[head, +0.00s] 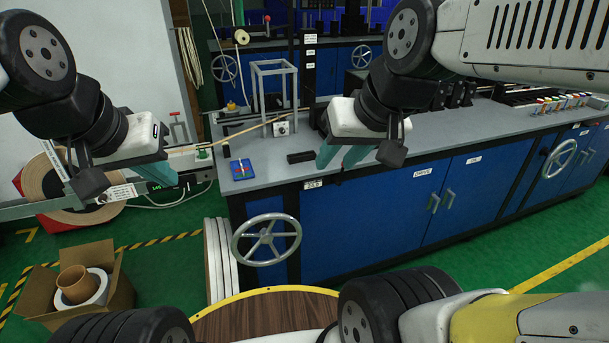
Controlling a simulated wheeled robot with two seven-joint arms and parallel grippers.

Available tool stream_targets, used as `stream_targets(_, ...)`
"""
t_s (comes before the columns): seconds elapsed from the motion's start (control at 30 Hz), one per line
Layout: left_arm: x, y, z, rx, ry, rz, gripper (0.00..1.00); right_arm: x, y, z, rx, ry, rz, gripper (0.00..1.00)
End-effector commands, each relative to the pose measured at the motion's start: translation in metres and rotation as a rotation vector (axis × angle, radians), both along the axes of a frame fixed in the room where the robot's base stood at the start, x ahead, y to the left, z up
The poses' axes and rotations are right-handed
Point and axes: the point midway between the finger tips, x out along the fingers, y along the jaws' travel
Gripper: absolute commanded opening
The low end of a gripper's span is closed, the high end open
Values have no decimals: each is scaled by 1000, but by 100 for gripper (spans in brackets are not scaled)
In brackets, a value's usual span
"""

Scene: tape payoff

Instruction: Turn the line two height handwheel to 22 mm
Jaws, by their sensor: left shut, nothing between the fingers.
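A grey metal handwheel (266,240) is mounted on the front left end of the near blue bench. A second handwheel (560,158) is on the same bench front at the far right. I cannot read which one belongs to line two, and no mm scale is legible. My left gripper (158,173) is shut and empty at the left, up and to the left of the nearer wheel and apart from it in the picture. My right gripper (341,160) appears in front of the bench top, above and right of that wheel. Its finger gap is unclear.
A tape roll (52,184) and green-lit display (163,184) are at left. A cardboard box (108,278) stands on the floor. White discs (219,262) lean beside the near wheel. A round wooden top (262,319) is in front. Another bench behind carries handwheels (224,68).

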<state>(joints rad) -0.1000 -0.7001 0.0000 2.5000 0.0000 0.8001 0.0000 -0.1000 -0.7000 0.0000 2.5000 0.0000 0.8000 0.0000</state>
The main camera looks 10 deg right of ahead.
Motion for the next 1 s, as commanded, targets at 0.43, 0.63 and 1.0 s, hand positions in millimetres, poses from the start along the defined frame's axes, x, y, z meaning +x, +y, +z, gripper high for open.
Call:
stream_targets(0.43, 0, 0, 0, 0, 0, 0, 0, 34, 3, -3, 77, 75, -108, 43)
stream_targets(0.63, 0, 0, 0, 0, 0, 0, 0, 104, 11, -26, 209, 221, -359, 43)
stream_targets(1.0, 0, 0, 0, 0, 0, 0, 0, 226, 29, -135, 342, 441, -888, 43)
